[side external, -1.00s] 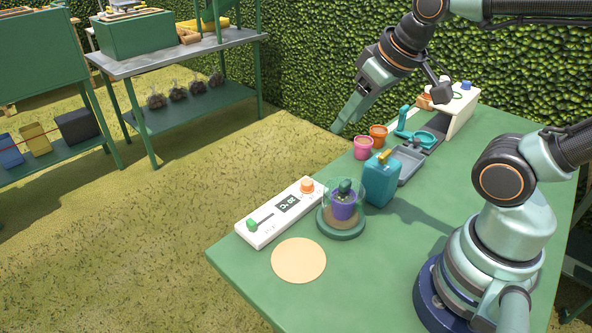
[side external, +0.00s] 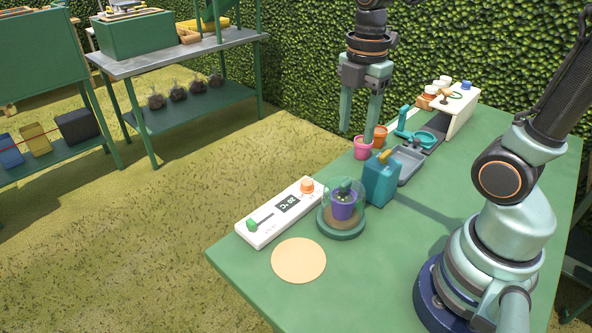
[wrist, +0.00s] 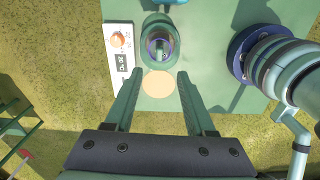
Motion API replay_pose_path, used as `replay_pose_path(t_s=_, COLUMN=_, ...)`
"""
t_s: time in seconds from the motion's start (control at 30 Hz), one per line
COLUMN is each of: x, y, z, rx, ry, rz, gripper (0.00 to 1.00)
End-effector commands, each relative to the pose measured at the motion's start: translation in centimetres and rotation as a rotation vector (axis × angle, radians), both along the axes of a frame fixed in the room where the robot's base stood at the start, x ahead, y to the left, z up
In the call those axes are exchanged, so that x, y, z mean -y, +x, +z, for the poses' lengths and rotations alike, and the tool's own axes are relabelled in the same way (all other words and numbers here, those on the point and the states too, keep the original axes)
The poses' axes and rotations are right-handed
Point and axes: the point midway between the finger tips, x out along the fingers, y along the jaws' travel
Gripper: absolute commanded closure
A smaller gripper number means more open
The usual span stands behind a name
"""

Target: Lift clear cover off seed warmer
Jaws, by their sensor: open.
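The clear cover (side external: 327,193) is a transparent dome over a small purple pot (side external: 343,206) with a green top. It sits on a round green base (side external: 342,232) beside the white seed warmer panel (side external: 265,228), which has a display, a green slider and an orange knob. In the wrist view the covered pot (wrist: 159,43) is ahead of the fingers, near the top. My gripper (side external: 358,145) is open and empty, fingers pointing down, in the air above the table. In the wrist view its two fingers (wrist: 158,75) are wide apart.
A pale round mat (side external: 298,260) lies bare in front of the base. A blue container (side external: 381,181) stands close behind the dome. Pink (side external: 362,148) and orange (side external: 379,136) pots, a grey tray (side external: 409,164) and a white rack (side external: 458,108) stand farther back.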

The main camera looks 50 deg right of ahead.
Motion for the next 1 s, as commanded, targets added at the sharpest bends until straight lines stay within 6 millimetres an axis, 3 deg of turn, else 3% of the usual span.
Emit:
replay_pose_path(t_s=0.17, x=0.1, y=0.0, z=-1.1, rx=-0.020, ry=0.001, rz=0.058, gripper=0.45)
replay_pose_path(t_s=0.4, x=0.0, y=-0.1, z=-5.1, rx=-0.022, ry=0.001, rz=0.057, gripper=0.45)
replay_pose_path(t_s=0.73, x=-0.3, y=0.0, z=-7.8, rx=-0.018, ry=0.001, rz=0.058, gripper=0.45)
replay_pose_path(t_s=1.0, x=-1.1, y=0.2, z=-11.4, rx=-0.020, ry=0.001, rz=0.056, gripper=0.45)
